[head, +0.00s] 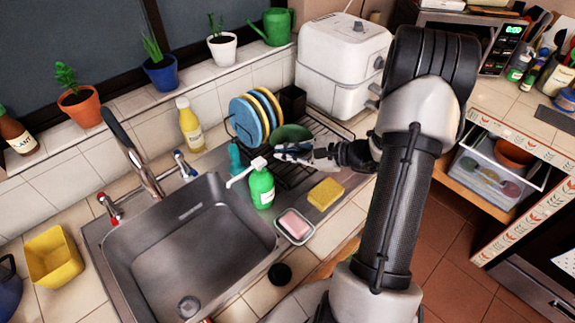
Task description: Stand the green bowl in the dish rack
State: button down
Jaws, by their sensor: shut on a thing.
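The green bowl (291,134) is at the dish rack, tilted, with part of it hidden behind my gripper. My gripper (300,151) reaches in from the right and is shut on the bowl's near side. The dish rack (324,132) is a dark wire rack on the counter to the right of the sink. Several blue and yellow plates (247,122) stand upright in its left part. I cannot tell whether the bowl touches the rack's wires.
A green soap bottle (261,187) with a white pump stands in front of the rack. A yellow sponge (325,193) and a soap dish (294,231) lie nearby. A black cup (292,101) and white appliance (340,65) are behind. The sink (190,245) is left.

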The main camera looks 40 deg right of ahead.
notch_tip(320, 180, down, 4)
jog(key=shift+f+b, duration=0.15)
jog(key=shift+b, duration=0.5)
jog(key=c, duration=2.2)
grip_release()
jog(key=o, duration=0.5)
jog(key=shift+s+d+r, duration=0.25)
jog(key=shift+s+r, duration=0.05)
jog(key=p+v, duration=0.3)
jog(key=v, duration=0.8)
jog(key=shift+s, duration=0.1)
